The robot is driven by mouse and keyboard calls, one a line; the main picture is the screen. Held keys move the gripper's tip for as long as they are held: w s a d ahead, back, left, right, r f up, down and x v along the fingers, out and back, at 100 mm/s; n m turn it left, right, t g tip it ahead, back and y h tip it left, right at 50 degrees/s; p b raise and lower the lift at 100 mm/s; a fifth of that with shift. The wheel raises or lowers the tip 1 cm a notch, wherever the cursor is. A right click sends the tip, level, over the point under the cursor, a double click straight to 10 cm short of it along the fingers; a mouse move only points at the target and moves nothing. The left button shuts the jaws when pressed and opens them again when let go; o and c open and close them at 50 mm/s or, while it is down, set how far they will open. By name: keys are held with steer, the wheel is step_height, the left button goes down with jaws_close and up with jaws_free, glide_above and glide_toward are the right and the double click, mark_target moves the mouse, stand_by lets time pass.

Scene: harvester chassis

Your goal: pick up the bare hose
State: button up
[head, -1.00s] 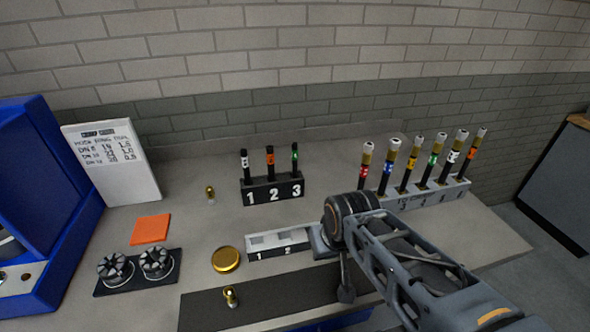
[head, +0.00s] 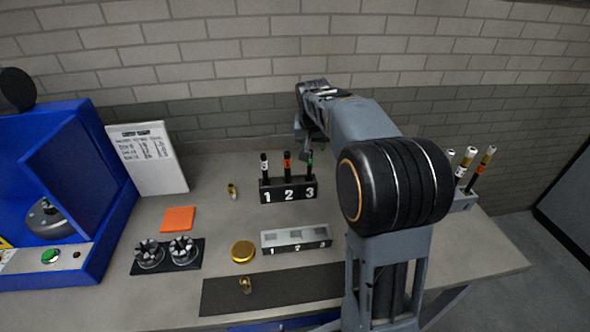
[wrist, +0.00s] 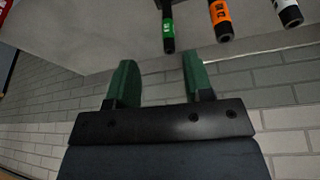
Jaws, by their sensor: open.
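Several short black hoses stand upright in a black rack (head: 289,190) numbered 1, 2, 3. They are a white-banded hose (head: 264,167), an orange-banded hose (head: 287,165) and a green-banded hose (head: 309,163), with no metal fittings visible on their tops. My gripper (wrist: 160,62) is open and empty, its green fingers apart. In the wrist view the green-banded hose (wrist: 168,30) is closest, just beyond the fingers; the orange-banded (wrist: 221,18) and white-banded (wrist: 288,12) hoses lie to its right. In the head view my gripper is small and partly hidden by my arm, above the rack's right end.
A grey numbered block (head: 296,238), brass disc (head: 243,251), orange square (head: 178,219), chuck pair (head: 166,253) and blue machine (head: 80,190) share the bench. A brick wall stands close behind the rack.

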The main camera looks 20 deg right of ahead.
mark_target(311, 157)
steer(key=shift+m+t, duration=0.3)
steer(key=shift+m, duration=0.3)
steer(key=shift+w+r+p+x, duration=0.15)
steer(key=shift+w+p+x, duration=0.3)
steer(key=shift+x, duration=1.45)
steer(key=shift+w+r+p+x, duration=0.1)
steer(key=shift+w+p+x, duration=0.3)
steer(key=shift+x, duration=1.5)
steer(key=shift+w+r+p+x, duration=0.2)
steer(key=shift+p+x, duration=0.45)
steer(key=shift+x, duration=1.25)
steer(key=shift+d, duration=0.15)
jaws_close()
